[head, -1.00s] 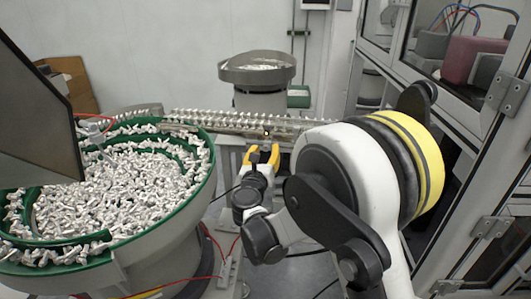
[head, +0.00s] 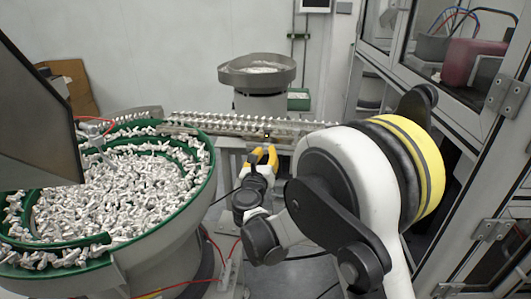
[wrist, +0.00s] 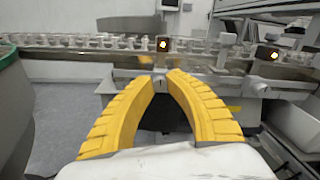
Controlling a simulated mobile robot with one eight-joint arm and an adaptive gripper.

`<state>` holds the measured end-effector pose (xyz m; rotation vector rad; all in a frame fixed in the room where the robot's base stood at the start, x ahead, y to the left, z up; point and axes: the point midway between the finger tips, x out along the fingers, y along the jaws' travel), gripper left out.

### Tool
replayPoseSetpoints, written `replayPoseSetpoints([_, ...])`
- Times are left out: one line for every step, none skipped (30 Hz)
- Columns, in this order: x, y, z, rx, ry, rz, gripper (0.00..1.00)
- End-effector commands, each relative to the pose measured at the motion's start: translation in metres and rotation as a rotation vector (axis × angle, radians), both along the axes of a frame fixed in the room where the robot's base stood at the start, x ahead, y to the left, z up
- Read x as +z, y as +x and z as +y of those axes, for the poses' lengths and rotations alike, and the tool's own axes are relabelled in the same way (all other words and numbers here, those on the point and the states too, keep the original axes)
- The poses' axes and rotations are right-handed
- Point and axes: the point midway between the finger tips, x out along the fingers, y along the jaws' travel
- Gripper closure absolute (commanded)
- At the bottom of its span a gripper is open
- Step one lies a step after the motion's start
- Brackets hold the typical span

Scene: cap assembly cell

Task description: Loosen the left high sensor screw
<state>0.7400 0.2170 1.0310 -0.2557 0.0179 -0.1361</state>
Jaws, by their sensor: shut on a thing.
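My gripper (wrist: 161,82) has yellow ribbed fingers. In the wrist view its fingertips close on the small grey left sensor screw (wrist: 160,82), just below the left sensor (wrist: 163,45), a dark block with a bright light. A second, right sensor (wrist: 267,53) sits on the same rail, apart from the fingers. In the head view my gripper (head: 263,152) is at the front side of the feeding rail (head: 230,131). The screw is too small and covered to make out there.
A large green-rimmed bowl (head: 212,180) full of metal parts stands at the left. A second metal bowl feeder (head: 257,75) stands behind the rail. A glazed machine frame (head: 470,85) rises at the right. Cables hang under the rail.

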Motion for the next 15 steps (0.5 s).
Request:
replayPoseSetpoints([0.0000,0.0000,0.0001,0.000,-0.023,0.003,1.00])
replayPoseSetpoints([-0.0001,0.0000,0.0002,0.000,-0.040,0.005,1.00])
replayPoseSetpoints([-0.0001,0.0000,0.0002,0.000,-0.064,0.009,1.00])
replayPoseSetpoints([-0.0002,0.0000,0.0003,0.000,-0.085,0.012,1.00])
replayPoseSetpoints([-0.0002,0.0000,0.0004,0.000,-0.108,0.015,1.00])
replayPoseSetpoints([-0.0003,0.0000,0.0003,0.000,-0.140,0.019,1.00])
replayPoseSetpoints([-0.0003,0.0001,0.0004,0.000,-0.164,0.023,1.00])
replayPoseSetpoints([-0.0003,0.0001,0.0004,0.000,-0.190,0.025,1.00])
replayPoseSetpoints([-0.0003,0.0001,0.0005,0.000,-0.226,0.030,1.00])
replayPoseSetpoints([-0.0004,0.0001,0.0006,0.000,-0.254,0.034,1.00])
replayPoseSetpoints([-0.0005,0.0001,0.0006,0.000,-0.282,0.038,1.00])
replayPoseSetpoints([-0.0005,0.0001,0.0007,0.000,-0.320,0.043,1.00])
replayPoseSetpoints([-0.0005,0.0001,0.0007,0.000,-0.349,0.047,1.00])
replayPoseSetpoints([-0.0004,0.0001,0.0007,0.000,-0.378,0.051,1.00])
replayPoseSetpoints([-0.0004,0.0001,0.0008,0.000,-0.415,0.056,1.00])
